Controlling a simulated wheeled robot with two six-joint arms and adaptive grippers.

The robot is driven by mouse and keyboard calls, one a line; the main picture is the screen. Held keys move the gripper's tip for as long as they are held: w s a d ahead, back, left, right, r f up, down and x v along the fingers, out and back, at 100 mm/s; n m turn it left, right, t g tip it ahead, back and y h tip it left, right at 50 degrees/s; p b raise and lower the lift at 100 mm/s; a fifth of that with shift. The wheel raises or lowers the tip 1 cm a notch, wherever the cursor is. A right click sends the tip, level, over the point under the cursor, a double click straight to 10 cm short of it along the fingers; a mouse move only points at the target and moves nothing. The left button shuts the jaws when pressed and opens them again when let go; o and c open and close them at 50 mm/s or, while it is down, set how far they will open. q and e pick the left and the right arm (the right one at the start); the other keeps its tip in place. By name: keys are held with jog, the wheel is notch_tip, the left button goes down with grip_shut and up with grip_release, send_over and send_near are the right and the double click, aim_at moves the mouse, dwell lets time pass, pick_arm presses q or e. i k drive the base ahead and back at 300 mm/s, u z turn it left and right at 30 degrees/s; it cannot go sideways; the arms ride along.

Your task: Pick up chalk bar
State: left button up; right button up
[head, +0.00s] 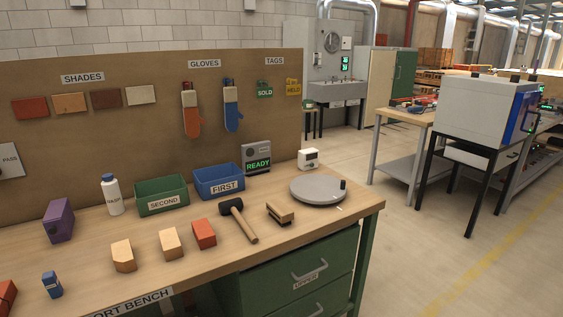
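No chalk bar stands out clearly. A tiny pale sliver (339,207) lies on the bench by the front right edge of the grey round turntable (312,190); it is too small to tell whether it is chalk. A small blue block-like item (52,285) with a pale label stands at the front left of the bench. Neither of my grippers is in view.
The wooden bench (200,268) holds a purple block (58,220), a white bottle (111,195), a green SECOND bin (162,204), a blue FIRST bin (220,188), several bricks (171,244), a mallet (241,224) and a brush (281,217).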

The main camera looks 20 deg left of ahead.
aim_at(51, 282)
jog(key=u, duration=0.85)
jog(key=i, duration=1.1)
jog(key=u, duration=0.7)
